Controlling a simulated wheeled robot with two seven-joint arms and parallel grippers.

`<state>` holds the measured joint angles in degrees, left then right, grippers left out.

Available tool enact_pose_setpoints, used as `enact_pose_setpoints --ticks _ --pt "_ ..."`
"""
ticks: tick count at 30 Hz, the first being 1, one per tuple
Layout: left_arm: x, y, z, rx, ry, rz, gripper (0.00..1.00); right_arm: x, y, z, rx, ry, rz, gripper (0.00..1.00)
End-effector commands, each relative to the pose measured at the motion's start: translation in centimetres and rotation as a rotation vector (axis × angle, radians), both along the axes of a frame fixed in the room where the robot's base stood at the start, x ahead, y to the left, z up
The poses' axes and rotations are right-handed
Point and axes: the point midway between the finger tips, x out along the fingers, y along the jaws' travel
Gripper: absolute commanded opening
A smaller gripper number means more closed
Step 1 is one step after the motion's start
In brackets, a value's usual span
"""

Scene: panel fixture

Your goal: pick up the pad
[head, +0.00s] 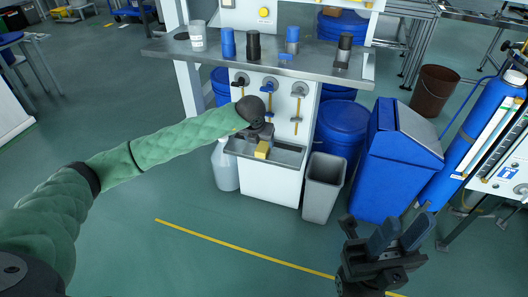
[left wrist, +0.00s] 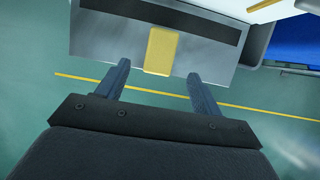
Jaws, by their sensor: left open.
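The yellow pad (head: 262,150) sits in the shallow grey tray (head: 290,155) on the front of the white panel fixture. In the left wrist view the pad (left wrist: 161,50) lies ahead of and between the fingers, with no contact visible. My left gripper (head: 262,134) is just over the tray, close to the pad; its open fingers (left wrist: 158,72) show clearly in the left wrist view, and nothing is between their tips. My right gripper (head: 403,232) is open and empty at the lower right, far from the tray.
A grey bin (head: 323,188) and a blue bin (head: 392,165) stand to the right. A white jug (head: 224,167) stands left. The floor in front is clear.

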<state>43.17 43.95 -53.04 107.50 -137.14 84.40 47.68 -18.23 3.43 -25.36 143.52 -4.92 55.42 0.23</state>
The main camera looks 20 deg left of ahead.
Motion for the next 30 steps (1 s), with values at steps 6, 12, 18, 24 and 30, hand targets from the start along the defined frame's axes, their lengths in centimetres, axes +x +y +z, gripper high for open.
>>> enact_pose_setpoints --ticks 6,12,18,24,30 --pt "0.4 0.0 -1.6 -0.001 0.002 0.0 0.66 0.0 0.1 -0.3 0.003 -0.001 0.008 0.33" --pt "1.2 0.0 -4.1 -0.001 0.001 0.0 0.66 0.1 0.3 -0.7 0.012 -0.004 0.025 0.33" --pt "1.9 -0.1 -5.5 -0.001 0.0 -0.002 0.66 0.1 0.4 -0.7 0.016 -0.004 0.035 0.33" --pt "1.9 -0.1 -5.5 -0.002 0.0 -0.002 0.62 0.1 0.4 -0.7 0.016 -0.004 0.035 0.33" --pt "1.9 -0.1 -5.5 -0.002 0.0 -0.002 0.23 0.1 0.4 -0.7 0.016 -0.004 0.034 0.33"
